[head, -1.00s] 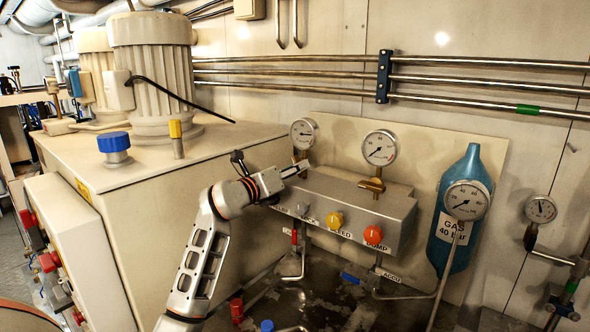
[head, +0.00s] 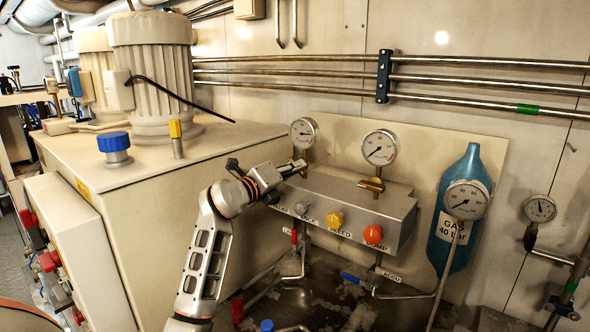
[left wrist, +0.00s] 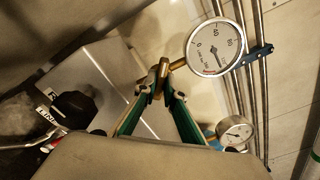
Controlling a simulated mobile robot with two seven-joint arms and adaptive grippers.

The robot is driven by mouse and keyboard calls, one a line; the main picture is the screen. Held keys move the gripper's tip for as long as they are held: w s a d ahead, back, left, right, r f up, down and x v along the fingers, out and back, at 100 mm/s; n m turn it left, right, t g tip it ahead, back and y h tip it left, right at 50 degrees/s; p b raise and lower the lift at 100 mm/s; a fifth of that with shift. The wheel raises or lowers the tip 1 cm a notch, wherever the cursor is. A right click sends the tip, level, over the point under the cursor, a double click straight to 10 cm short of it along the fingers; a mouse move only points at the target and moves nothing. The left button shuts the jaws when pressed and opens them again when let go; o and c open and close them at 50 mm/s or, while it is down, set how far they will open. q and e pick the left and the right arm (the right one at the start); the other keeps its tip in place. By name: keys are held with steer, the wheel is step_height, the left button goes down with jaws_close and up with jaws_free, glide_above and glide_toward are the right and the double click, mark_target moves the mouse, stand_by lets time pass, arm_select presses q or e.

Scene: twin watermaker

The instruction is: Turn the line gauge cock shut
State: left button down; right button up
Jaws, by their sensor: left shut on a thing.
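The line gauge (head: 303,132) is the left round white dial above the grey valve block (head: 345,206); it shows large in the left wrist view (left wrist: 215,47). Its brass gauge cock (head: 301,157) sits below the dial, partly hidden by my gripper. In the left wrist view the brass cock (left wrist: 174,65) runs from the dial down to my fingertips. My left gripper (head: 294,168) reaches in from the left, just above the block's left end. Its green-padded fingers (left wrist: 156,82) converge and are shut on the cock's handle, which they mostly cover.
A second gauge (head: 380,148) on a brass cock stands to the right. Yellow (head: 335,219) and red (head: 374,234) knobs stick out from the block's front. A black knob (left wrist: 76,104) shows beside the LINE label. A blue gas bottle (head: 453,220) stands at right.

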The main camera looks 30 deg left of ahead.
arm_select(q)
steer(key=n, duration=0.5)
steer(key=shift+n, duration=1.2)
steer(key=shift+r, duration=0.1)
steer(key=shift+n, duration=0.4)
steer(key=c, duration=2.2)
jaws_free()
steer(key=shift+o, duration=0.3)
